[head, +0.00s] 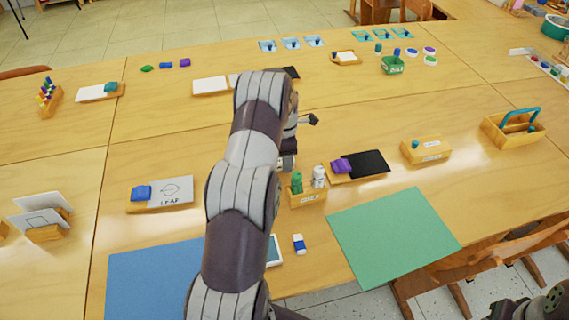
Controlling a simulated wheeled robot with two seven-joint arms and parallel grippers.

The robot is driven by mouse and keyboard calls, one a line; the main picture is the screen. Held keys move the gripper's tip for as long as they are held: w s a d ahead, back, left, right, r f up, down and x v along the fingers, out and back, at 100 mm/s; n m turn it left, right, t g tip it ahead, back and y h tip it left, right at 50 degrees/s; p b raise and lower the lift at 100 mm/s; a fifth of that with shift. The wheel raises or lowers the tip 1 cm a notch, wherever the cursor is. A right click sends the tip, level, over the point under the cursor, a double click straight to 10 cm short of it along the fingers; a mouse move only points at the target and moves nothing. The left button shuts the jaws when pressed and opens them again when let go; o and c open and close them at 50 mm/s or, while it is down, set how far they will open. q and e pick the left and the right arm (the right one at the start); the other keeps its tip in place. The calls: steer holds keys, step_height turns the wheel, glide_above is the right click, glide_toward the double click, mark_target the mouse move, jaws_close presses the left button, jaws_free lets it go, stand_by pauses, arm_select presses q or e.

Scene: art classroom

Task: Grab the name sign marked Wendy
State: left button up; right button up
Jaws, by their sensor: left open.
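No sign that I can read as Wendy shows in the head view. Two pale upright cards in small wooden stands (45,233) are at the left edge, and I cannot make out a name on them. My left gripper (302,138) is open over the middle of the table, partly hidden behind my own left arm. Nothing shows between its fingers. Only a dark part of my right arm shows in the bottom right corner, and its gripper is out of view.
A LEAF card (172,190), blue mat (150,280) and green mat (392,235) lie nearer. Bare tabletop lies between.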

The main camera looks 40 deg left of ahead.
arm_select(q)
jaws_close()
